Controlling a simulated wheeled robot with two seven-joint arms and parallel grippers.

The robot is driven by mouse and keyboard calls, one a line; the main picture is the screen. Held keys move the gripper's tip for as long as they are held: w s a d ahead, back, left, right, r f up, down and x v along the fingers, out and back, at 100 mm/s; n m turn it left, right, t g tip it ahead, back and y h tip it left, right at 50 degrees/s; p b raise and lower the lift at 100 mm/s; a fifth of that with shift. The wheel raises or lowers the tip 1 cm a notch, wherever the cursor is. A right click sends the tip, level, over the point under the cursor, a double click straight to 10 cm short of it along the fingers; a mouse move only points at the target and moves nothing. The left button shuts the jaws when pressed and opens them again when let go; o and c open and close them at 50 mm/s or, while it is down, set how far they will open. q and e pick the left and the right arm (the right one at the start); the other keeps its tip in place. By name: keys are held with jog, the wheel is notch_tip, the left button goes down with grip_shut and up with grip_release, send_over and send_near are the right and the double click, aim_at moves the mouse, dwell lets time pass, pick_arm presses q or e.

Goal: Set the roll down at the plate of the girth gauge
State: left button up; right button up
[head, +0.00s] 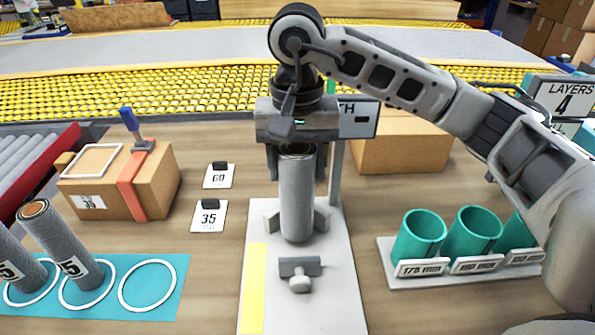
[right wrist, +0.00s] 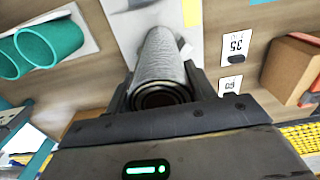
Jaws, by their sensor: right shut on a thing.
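The grey carpet roll (head: 297,195) stands upright over the white plate (head: 335,305) of the girth gauge. Its lower end is between the grey angled stops (head: 321,219); I cannot tell whether it touches the plate. My right gripper (head: 297,160) is shut on the top of the roll from above. The right wrist view shows the roll (right wrist: 161,60) between the fingers (right wrist: 160,92), pointing away to the plate (right wrist: 125,22). The gauge's sign (head: 357,118) is partly hidden behind the gripper. A small clamp-like slider (head: 299,273) lies on the plate in front. My left gripper is not visible.
Teal cups (head: 418,235) stand in a rack at right. Cardboard boxes (head: 160,190) and cards marked 35 (head: 208,217) and 60 (head: 219,176) flank the gauge.

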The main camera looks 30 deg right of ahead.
notch_tip(320, 180, down, 2)
jog(key=shift+f, duration=0.1)
